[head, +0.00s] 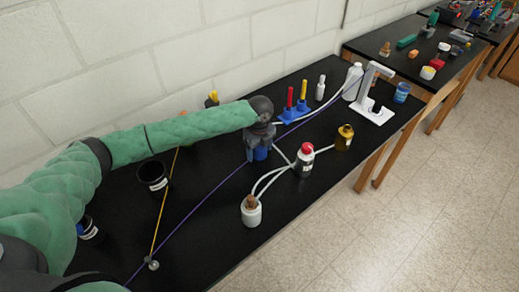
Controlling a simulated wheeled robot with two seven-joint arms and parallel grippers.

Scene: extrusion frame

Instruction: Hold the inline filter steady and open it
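My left arm reaches in from the left, and its dark grey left gripper (259,146) points down over the black bench. A small blue piece (261,154) shows just below and between the gripper's fingers; it may be part of the inline filter, but the gripper hides most of it. I cannot tell whether the fingers touch it. White tubes (277,171) run close by, leading to a white bottle with a brown stopper (251,213) and a red-capped bottle (304,163). No other thing is clearly the filter. My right gripper is not in view.
A black cup (153,177) stands left of the gripper. A purple line (207,201) and a yellow line (164,200) cross the bench. An amber bottle (344,138), a white stand (371,97) and a blue rack (294,112) stand to the right. The bench's front is mostly clear.

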